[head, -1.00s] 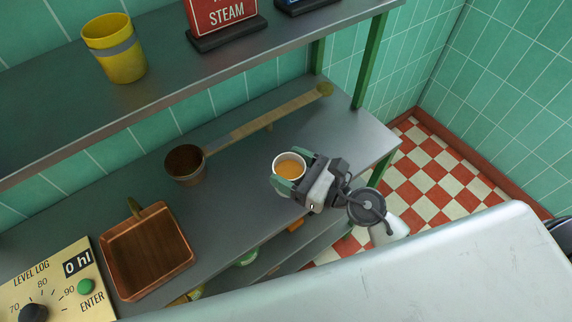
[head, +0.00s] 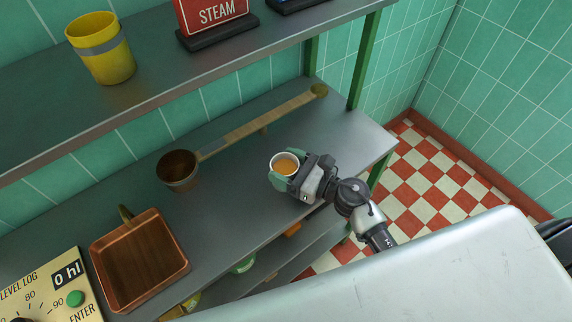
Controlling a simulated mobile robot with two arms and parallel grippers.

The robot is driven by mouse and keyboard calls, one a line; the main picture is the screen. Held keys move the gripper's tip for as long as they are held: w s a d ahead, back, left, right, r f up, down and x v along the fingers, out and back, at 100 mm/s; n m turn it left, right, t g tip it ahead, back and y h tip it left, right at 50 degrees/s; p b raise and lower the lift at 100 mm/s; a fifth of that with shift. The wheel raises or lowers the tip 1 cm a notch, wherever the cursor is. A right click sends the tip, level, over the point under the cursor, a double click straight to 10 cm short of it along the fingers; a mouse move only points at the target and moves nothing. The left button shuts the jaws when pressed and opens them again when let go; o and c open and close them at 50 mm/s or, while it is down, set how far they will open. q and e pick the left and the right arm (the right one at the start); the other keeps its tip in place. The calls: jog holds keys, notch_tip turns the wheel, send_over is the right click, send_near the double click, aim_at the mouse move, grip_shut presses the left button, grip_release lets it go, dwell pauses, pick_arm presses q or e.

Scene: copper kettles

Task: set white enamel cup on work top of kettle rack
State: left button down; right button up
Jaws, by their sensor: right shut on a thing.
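The white enamel cup (head: 285,156) holds an orange-brown liquid and is upright over the right part of the grey work top (head: 225,205). My right gripper (head: 284,172) is shut on the cup, with its green-tipped fingers around the cup's sides. The gripper hides the cup's lower part, so I cannot tell whether its base touches the work top. My left gripper is not in view.
A long-handled copper ladle (head: 178,170) lies behind the cup. A square copper pan (head: 140,262) and a level log panel (head: 45,292) are at left. The upper shelf (head: 150,95) carries a yellow cup (head: 102,50) and a steam sign (head: 212,14).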

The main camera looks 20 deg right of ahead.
jog(key=shift+f, duration=0.15)
jog(key=o, duration=0.9)
jog(key=shift+o, duration=0.2)
jog(key=shift+r, duration=0.3)
jog(key=b+v, duration=0.4)
jog(key=v, duration=0.8)
jog(key=shift+b, duration=0.3)
jog(key=shift+f, duration=0.15)
